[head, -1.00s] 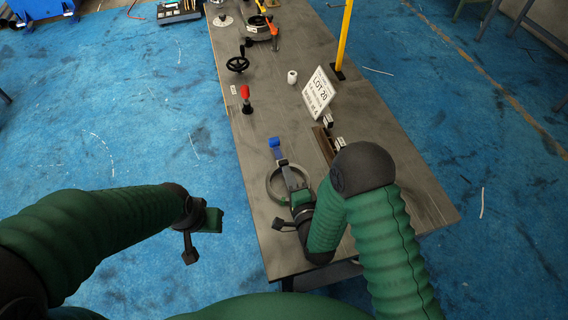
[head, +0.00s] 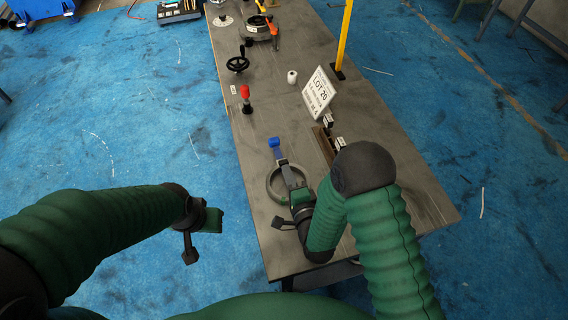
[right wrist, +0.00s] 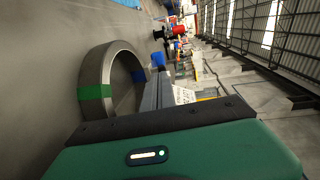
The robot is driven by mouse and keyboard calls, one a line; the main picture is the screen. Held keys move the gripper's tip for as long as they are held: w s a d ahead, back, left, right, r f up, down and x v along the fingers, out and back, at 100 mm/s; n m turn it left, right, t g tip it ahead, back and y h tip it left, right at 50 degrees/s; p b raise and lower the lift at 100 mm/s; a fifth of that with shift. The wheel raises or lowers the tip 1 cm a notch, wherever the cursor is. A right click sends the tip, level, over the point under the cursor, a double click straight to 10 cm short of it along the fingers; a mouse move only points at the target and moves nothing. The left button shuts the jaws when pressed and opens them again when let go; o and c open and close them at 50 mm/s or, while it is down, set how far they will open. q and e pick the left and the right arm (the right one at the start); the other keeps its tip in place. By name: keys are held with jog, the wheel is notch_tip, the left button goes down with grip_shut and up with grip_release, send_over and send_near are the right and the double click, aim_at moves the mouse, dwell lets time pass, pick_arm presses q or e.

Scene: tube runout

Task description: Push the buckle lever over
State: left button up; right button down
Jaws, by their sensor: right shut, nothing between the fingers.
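The buckle is a grey metal ring (head: 270,194) near the table's front end. It also shows in the right wrist view (right wrist: 88,72), with a green band and a blue band. A lever with a blue tip (head: 275,144) sticks out at its far side; the blue tip shows in the right wrist view (right wrist: 158,60). My right gripper (head: 287,169) is shut and empty, its fingers reaching over the ring towards the lever. Whether they touch the lever is unclear. My left gripper (head: 200,236) hangs left of the table, away from the buckle; its finger opening is unclear.
On the table (head: 300,140) stand a red-topped knob (head: 245,92), a black handwheel (head: 238,64), a white sign (head: 318,92) and a yellow post (head: 343,40). A dark block (head: 324,145) lies right of the buckle. The table's left edge is close to the ring.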

jog(key=shift+w+a, duration=0.15)
jog(key=shift+w, duration=0.3)
jog(key=shift+w+a, duration=0.25)
jog(key=shift+w, duration=0.4)
jog(key=shift+s+d+f+b, duration=0.15)
jog(key=shift+s+d+b, duration=0.05)
jog(key=shift+s, duration=0.35)
jog(key=shift+s+d+f+b, duration=0.1)
jog(key=shift+s+d+b, duration=0.1)
jog(key=shift+s, duration=0.35)
jog(key=shift+s+d+f+b, duration=0.15)
jog(key=shift+s+b, duration=0.05)
jog(key=shift+s, duration=0.35)
jog(key=shift+s+d, duration=0.15)
jog(key=shift+s, duration=0.1)
